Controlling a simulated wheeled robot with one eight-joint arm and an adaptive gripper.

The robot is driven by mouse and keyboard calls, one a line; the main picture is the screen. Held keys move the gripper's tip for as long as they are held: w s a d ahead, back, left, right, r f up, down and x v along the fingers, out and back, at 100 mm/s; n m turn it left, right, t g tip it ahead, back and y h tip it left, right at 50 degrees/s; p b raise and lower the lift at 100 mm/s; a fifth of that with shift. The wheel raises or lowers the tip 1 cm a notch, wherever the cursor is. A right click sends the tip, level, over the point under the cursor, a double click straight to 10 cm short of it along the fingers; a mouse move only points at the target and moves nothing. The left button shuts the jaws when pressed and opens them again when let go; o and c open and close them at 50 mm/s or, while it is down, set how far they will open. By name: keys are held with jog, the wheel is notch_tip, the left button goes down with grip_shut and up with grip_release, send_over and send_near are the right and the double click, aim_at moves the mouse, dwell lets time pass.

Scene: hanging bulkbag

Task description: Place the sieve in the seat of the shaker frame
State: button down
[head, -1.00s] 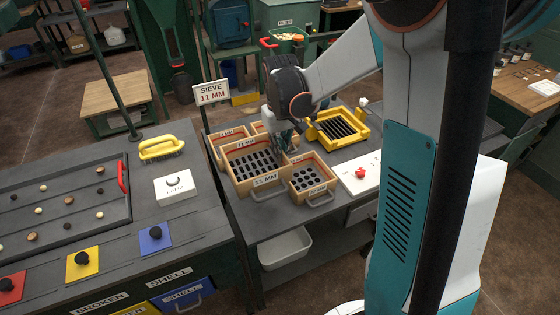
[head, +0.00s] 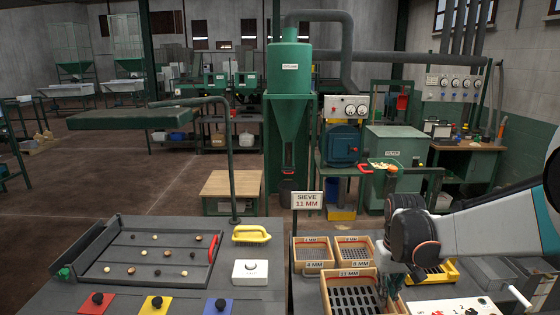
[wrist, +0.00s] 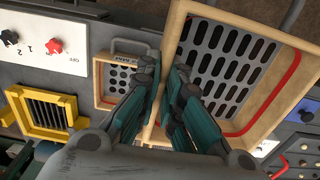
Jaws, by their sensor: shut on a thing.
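The wooden sieve marked 11 MM (head: 348,273) is at the front of the right bench, with a slotted dark plate. My gripper (head: 389,285) is at its right wall. In the wrist view my fingers (wrist: 167,95) are shut on that wall, and the sieve's slotted plate (wrist: 228,62) lies to their right. I cannot tell whether the sieve is off the bench. The yellow shaker frame (head: 447,271) stands to the right, partly hidden by my arm. In the wrist view the frame (wrist: 67,107) is at the left, with dark bars in its seat and no sieve in it.
Two smaller sieves (head: 314,251) (head: 354,247) stand behind the 11 MM sieve. A round-hole sieve (wrist: 104,87) lies between it and the frame. A white switch panel (wrist: 50,40) with a red knob is near the frame. A sign (head: 308,200) reads SIEVE 11 MM.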

aim_at(376, 309)
jog(key=shift+s+a+f, duration=0.1)
jog(key=shift+s+f, duration=0.55)
jog(key=shift+s, duration=0.05)
jog(key=a+f, duration=0.1)
jog(key=w+f+b, duration=0.1)
jog(key=f, duration=0.1)
jog(key=shift+a, duration=0.4)
jog(key=s+a+f+b, duration=0.2)
jog(key=a+f, duration=0.2)
jog(key=f, duration=0.4)
jog(key=shift+a+f, duration=0.35)
jog(key=shift+f, duration=0.05)
